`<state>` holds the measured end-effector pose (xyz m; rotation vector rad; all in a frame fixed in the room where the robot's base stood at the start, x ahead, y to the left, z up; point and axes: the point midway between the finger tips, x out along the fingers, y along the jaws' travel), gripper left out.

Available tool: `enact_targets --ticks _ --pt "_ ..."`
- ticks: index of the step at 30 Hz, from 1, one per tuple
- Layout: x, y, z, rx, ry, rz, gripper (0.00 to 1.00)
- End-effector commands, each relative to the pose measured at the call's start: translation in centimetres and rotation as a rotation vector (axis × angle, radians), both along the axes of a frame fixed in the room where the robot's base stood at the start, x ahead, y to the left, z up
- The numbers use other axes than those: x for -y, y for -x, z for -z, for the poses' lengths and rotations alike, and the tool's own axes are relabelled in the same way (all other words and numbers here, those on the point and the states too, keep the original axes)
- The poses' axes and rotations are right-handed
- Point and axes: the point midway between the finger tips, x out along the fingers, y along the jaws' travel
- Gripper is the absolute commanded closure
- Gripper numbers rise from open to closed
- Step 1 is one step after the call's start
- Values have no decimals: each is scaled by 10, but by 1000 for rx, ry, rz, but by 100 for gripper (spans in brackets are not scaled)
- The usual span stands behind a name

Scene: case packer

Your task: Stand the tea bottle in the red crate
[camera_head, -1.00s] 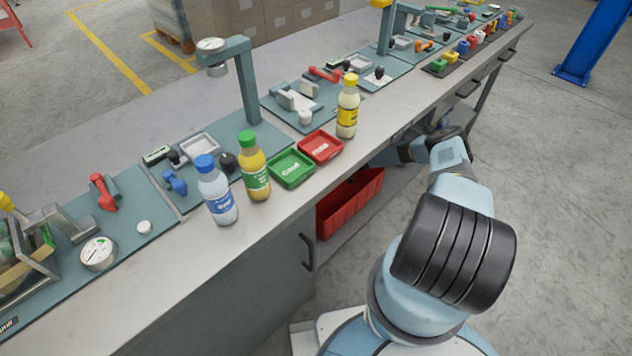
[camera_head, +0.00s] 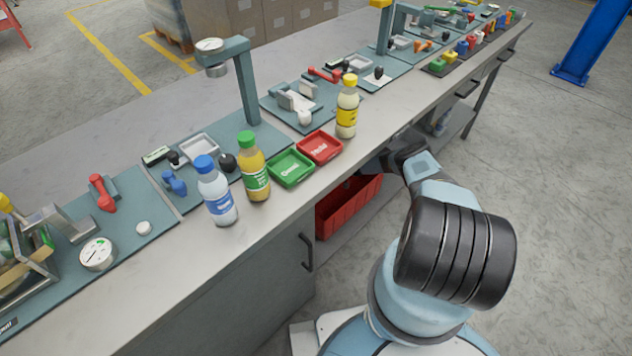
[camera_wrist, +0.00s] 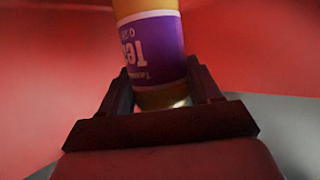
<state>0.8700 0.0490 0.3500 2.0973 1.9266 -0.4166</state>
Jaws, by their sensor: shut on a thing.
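The tea bottle (camera_wrist: 152,45) has a purple label and amber contents. In the wrist view it stands between the fingers of my gripper (camera_wrist: 158,70), which is shut on it. Its label text reads upside down there, and its far end is cut off by the top edge. The red walls of the red crate (camera_wrist: 50,60) fill the background around it. In the head view the red crate (camera_head: 345,212) sits low beneath the bench's front edge, partly covered by the bench. My gripper and the tea bottle are hidden there. I cannot tell whether the bottle touches the crate floor.
The bench top (camera_head: 290,222) overhangs the crate. On it stand a blue-capped bottle (camera_head: 218,195), a green-capped bottle (camera_head: 254,172) and a yellow-capped bottle (camera_head: 347,112), with green (camera_head: 291,168) and red (camera_head: 320,147) trays. A cabinet handle (camera_head: 308,252) is left of the crate.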

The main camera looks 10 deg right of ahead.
Motion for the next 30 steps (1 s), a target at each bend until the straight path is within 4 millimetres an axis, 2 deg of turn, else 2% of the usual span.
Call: enact_targets --ticks 3,4,11,22,30 --pt "0 0 1 0 2 0 79" --pt "0 1 1 0 3 0 35" --pt "0 1 1 0 2 0 13" --pt "6 1 -2 1 2 0 12" --pt "48 4 -20 1 2 1 12"
